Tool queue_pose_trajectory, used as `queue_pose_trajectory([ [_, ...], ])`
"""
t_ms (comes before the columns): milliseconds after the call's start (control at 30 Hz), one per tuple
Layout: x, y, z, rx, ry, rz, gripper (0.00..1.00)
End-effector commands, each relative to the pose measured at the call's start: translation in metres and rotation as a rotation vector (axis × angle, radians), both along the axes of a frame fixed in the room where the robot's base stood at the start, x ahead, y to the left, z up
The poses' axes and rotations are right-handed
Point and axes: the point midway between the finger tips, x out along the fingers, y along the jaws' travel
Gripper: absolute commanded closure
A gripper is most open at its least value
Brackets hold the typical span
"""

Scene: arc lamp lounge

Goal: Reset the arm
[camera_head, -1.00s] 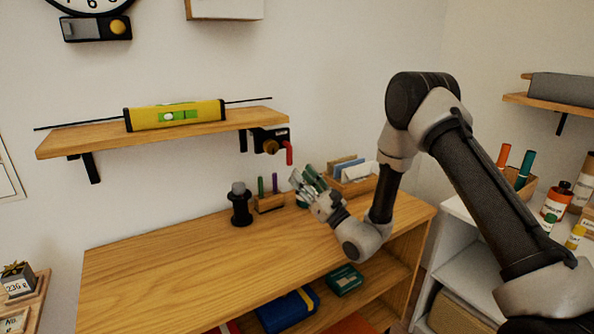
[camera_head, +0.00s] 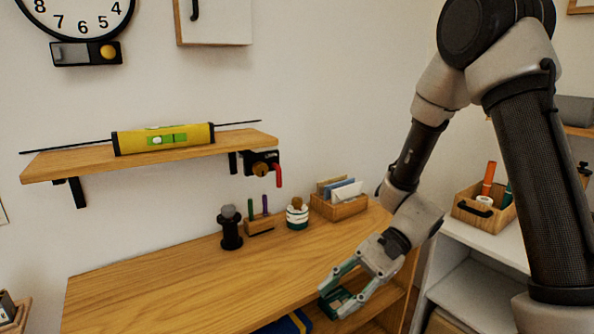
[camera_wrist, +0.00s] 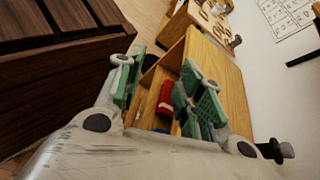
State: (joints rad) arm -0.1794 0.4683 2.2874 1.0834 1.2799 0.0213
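My arm reaches in from the right in the head view, with its elbow high and its forearm sloping down to the left. My gripper (camera_head: 338,298) points down and left near the front edge of the wooden cabinet (camera_head: 190,285). Its two green-padded fingers are spread apart with nothing held between them. In the wrist view the open fingers (camera_wrist: 165,88) stand to either side of a view toward the cabinet's shelf, where a red object (camera_wrist: 166,98) shows. A dark green box (camera_head: 335,300) on the lower shelf is partly hidden behind the fingers.
On the cabinet top stand a black stamp-like object (camera_head: 230,228), a pen holder (camera_head: 260,226), a striped jar (camera_head: 297,214) and a card box (camera_head: 340,206). A wall shelf (camera_head: 75,165) bears a yellow level (camera_head: 165,138). The left half of the cabinet top is clear.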

Motion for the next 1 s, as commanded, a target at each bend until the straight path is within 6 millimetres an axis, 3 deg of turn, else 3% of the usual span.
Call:
queue_pose_trajectory([
  [100,-0.017,-0.068,0.013,-0.155,-0.23,0.196,0.63],
  [200,-0.02,-0.123,0.025,-0.286,-0.417,0.334,0.63],
  [400,-0.013,-0.214,0.068,-0.538,-0.763,0.529,0.63],
  [500,-0.014,-0.247,0.096,-0.657,-0.909,0.582,0.63],
  [633,-0.025,-0.273,0.129,-0.774,-1.051,0.588,0.63],
  [800,-0.038,-0.28,0.158,-0.839,-1.175,0.514,0.63],
  [1000,-0.043,-0.283,0.171,-0.867,-1.221,0.477,0.63],
])
